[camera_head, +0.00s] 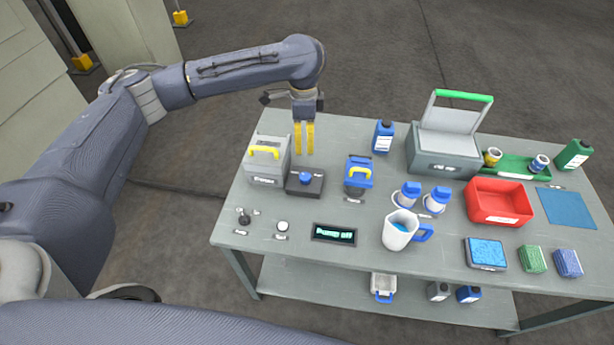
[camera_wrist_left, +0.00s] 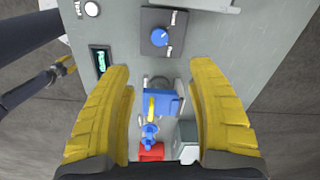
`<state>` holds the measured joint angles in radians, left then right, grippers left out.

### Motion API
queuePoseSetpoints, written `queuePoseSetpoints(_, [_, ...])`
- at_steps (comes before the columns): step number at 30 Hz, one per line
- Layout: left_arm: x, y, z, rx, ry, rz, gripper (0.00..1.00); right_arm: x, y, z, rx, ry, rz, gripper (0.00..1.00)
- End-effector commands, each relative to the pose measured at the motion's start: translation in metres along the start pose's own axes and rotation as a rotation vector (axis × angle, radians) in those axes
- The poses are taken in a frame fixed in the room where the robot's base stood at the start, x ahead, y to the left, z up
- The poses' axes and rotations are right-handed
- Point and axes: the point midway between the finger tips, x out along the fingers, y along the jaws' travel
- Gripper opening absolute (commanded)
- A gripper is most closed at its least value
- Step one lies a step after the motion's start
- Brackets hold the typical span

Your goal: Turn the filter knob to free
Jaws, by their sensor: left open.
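A round blue knob (camera_head: 306,177) sits on a dark square base (camera_head: 304,190) at the left part of the table. It appears to be the filter knob, but its label is too small to read. In the left wrist view the blue knob (camera_wrist_left: 160,37) has light marks beside it. My left gripper (camera_head: 304,138) points down, open and empty, above and behind the knob, apart from it. In the left wrist view its yellow fingers (camera_wrist_left: 160,68) are spread wide, with the knob beyond their tips. My right gripper (camera_wrist_left: 65,65) shows small at the left of the wrist view; its opening is unclear.
Near the knob are a grey box with a yellow handle (camera_head: 266,160), a blue-lidded unit (camera_head: 358,174), and a display (camera_head: 334,233) reading "Pump off".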

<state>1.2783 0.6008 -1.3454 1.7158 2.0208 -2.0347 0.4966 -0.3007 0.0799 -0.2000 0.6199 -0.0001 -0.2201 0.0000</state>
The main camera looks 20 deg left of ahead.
Motion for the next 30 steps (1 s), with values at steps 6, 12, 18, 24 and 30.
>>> queuePoseSetpoints(6, [0.019,0.003,-0.001,0.003,-0.006,0.005,0.57,0.0,0.0,0.0,0.0,0.0,0.0,0.44])
queuePoseSetpoints(12, [0.051,0.003,-0.001,0.002,-0.004,0.005,0.57,0.0,0.0,0.0,0.0,0.001,0.0,0.44])
queuePoseSetpoints(18, [0.086,0.003,0.0,0.001,-0.004,0.006,0.57,0.0,0.001,-0.001,0.0,0.001,0.0,0.44])
queuePoseSetpoints(24, [0.121,0.003,0.0,0.0,-0.004,0.005,0.57,0.0,0.001,-0.001,0.0,0.001,0.001,0.44])
queuePoseSetpoints(30, [0.149,0.002,0.0,0.001,-0.003,0.004,0.57,0.0,0.001,-0.001,0.0,0.001,0.001,0.44])
